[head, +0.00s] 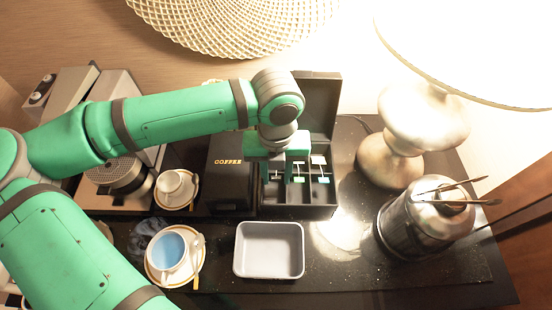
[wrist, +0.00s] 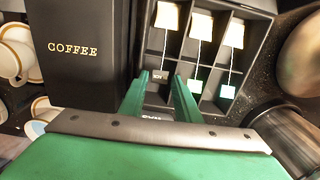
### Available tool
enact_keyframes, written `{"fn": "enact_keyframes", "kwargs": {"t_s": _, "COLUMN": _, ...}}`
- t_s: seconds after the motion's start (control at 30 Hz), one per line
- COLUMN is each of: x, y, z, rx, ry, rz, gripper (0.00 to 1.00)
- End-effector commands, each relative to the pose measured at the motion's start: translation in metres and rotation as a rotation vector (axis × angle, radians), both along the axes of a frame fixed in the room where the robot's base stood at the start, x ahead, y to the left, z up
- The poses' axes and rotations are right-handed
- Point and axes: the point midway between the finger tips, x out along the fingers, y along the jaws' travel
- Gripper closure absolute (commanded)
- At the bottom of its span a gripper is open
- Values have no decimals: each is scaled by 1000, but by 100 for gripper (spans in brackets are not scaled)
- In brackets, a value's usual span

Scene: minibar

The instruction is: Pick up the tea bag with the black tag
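The tea bag with the black tag (wrist: 167,15) is pale and lies in the left column of a black compartment box (wrist: 273,5). Its string runs down to a small black tag (wrist: 158,76). My gripper (wrist: 160,77) is open, and the tag shows between its two green fingertips in the wrist view. I cannot tell how far above the tag the fingertips are. In the head view my gripper (head: 276,173) is over the left part of the box (head: 335,196), hiding the black tag.
A black coffee box (head: 226,177) stands directly left of the compartment box. The raised lid (head: 322,95) is behind. A grey tray (head: 269,249) and a blue-filled cup (head: 168,250) are in front. A lamp (head: 392,160) and a metal bucket (head: 425,222) stand on the right.

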Motion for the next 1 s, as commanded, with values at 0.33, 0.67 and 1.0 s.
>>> {"fn": "enact_keyframes", "kwargs": {"t_s": 0.33, "x": 0, "y": 0, "z": -5, "rx": 0, "ry": 0, "rz": 0, "gripper": 80}}
{"fn": "enact_keyframes", "kwargs": {"t_s": 0.67, "x": 0, "y": 0, "z": -5, "rx": 0, "ry": 0, "rz": 0, "gripper": 100}}
{"fn": "enact_keyframes", "kwargs": {"t_s": 1.0, "x": 1, "y": 0, "z": 0, "rx": 1, "ry": -2, "rz": 0, "gripper": 100}}
